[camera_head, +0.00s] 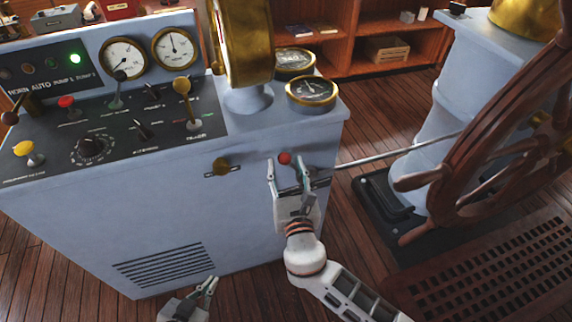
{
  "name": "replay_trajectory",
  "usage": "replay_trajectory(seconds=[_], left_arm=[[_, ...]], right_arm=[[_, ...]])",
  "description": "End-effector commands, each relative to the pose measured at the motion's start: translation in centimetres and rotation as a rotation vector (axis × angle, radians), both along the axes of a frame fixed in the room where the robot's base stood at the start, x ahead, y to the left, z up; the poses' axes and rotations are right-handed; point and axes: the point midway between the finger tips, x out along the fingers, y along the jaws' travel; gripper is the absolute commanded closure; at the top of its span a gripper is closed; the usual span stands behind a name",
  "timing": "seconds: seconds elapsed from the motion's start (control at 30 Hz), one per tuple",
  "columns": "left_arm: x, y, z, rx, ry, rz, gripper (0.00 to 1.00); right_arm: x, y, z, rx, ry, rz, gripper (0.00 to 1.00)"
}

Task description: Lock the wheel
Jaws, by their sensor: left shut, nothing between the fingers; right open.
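The wooden ship's wheel (468,165) stands upright at the right, mounted on a pale blue pedestal (440,100). A red knob (284,158) sits on the front face of the blue console near its right corner, with a dark slotted plate (318,183) partly hidden behind my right gripper. My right gripper (287,163) is open, its fingers pointing up on either side of the red knob; I cannot tell whether they touch it. My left gripper (212,281) is shut and empty, low in front of the console near the bottom edge.
A metal rod (395,151) runs between the console side and the wheel. Levers and gauges (123,58) cover the console top. A floor grating (500,270) lies below the wheel.

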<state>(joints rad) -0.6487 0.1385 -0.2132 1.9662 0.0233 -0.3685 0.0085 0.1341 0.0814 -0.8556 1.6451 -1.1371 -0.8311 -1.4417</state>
Motion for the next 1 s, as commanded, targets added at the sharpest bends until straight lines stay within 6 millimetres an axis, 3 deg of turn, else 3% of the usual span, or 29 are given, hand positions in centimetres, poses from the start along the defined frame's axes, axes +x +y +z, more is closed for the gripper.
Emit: replay_trajectory(seconds=[0.4,0.57,0.83,1.0], left_arm=[[-0.1,0.1,-0.3,0.004,0.004,0.0,1.0],[-0.1,0.1,-0.2,0.004,0.003,-0.001,1.0],[0.2,0.2,0.2,0.004,-0.004,0.0,1.0],[0.4,0.2,0.7,0.001,-0.01,0.001,1.0]], right_arm=[[1.0,0.1,0.0,0.002,0.001,0.0,0.58],[1.0,0.1,0.0,0.002,0.001,0.0,0.99],[1.2,0.1,0.1,0.011,0.005,0.0,1.0],[2.5,-0.2,0.6,0.057,0.019,-0.001,1.0]])
